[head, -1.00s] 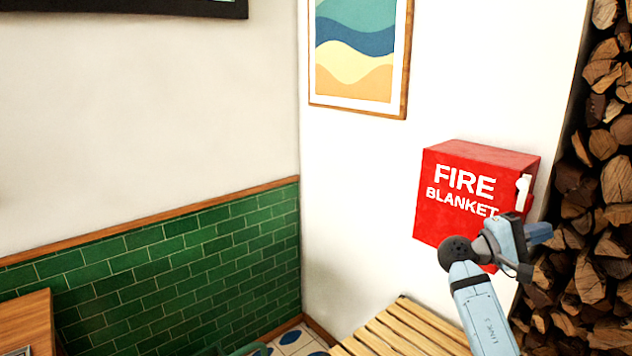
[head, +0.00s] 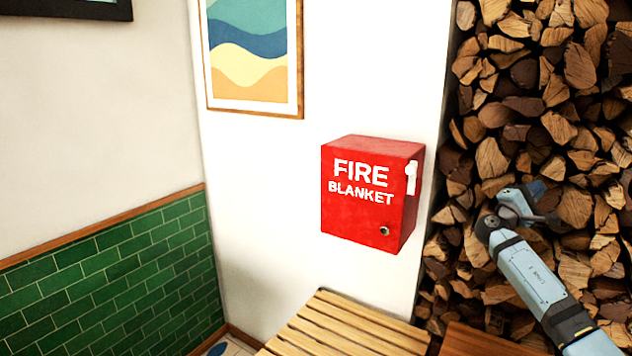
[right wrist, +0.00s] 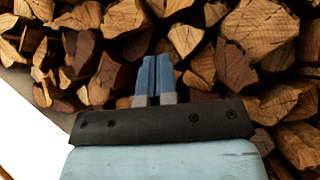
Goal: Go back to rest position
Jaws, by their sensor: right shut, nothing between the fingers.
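My right gripper (head: 535,190) is in front of the stacked firewood at the right of the head view, to the right of the red fire blanket box and apart from it. In the right wrist view my right gripper (right wrist: 155,78) shows its two blue fingers together, with nothing between them and logs behind. My left gripper is not in view.
The red fire blanket box (head: 362,205) hangs on the white wall. A slatted wooden bench (head: 345,325) stands below it. The firewood stack (head: 520,75) fills the right side.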

